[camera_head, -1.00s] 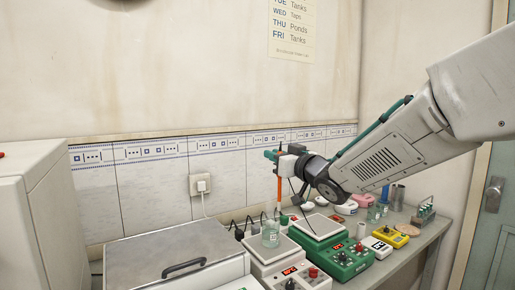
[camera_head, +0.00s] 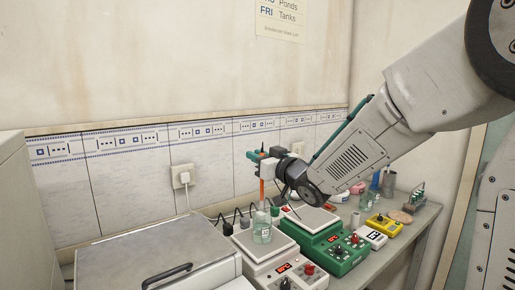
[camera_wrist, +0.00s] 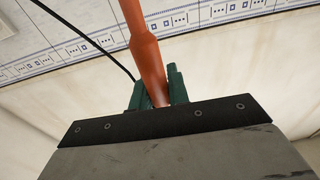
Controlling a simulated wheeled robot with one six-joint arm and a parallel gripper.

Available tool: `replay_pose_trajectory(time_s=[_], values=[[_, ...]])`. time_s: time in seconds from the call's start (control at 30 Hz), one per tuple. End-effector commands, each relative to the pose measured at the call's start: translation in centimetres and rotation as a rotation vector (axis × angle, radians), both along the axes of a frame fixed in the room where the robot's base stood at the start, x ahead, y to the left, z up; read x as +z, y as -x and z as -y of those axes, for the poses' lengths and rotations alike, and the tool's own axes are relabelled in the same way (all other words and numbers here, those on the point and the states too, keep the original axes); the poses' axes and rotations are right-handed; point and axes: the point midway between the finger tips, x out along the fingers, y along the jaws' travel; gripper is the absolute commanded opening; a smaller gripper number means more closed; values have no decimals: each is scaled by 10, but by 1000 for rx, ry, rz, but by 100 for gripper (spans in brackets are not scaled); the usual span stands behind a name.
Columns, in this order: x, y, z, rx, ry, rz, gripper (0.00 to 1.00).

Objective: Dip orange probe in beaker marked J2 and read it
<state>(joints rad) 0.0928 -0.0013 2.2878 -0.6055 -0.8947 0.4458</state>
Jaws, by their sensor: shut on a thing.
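My gripper (camera_head: 263,155) is shut on the orange probe (camera_head: 262,190), which hangs upright below the jaws. In the wrist view the orange probe (camera_wrist: 147,55) stands between the green fingers of my gripper (camera_wrist: 156,88), with a black cable beside it. A glass beaker (camera_head: 262,234) with a pale label stands on the white stirrer at the front. The probe's lower end is at the beaker's mouth in the picture; I cannot tell whether it is inside. The label is too small to read.
The white stirrer (camera_head: 282,270) has a red display and knobs. A green stirrer (camera_head: 338,252) stands right of it, then a small white meter (camera_head: 372,237) and a yellow meter (camera_head: 383,222). A metal-lidded bath (camera_head: 150,262) is at left. A glassware rack (camera_head: 415,197) stands at the back.

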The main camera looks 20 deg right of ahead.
Motion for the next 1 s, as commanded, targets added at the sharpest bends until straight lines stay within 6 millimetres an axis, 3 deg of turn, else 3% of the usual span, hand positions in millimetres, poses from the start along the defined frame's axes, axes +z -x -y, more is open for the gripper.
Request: replay_pose_trajectory(time_s=[0.63, 1.0], values=[[-60, 0, 0, 0, 0, -2, 0], [-79, 0, 0, 0, 1, 1, 0]])
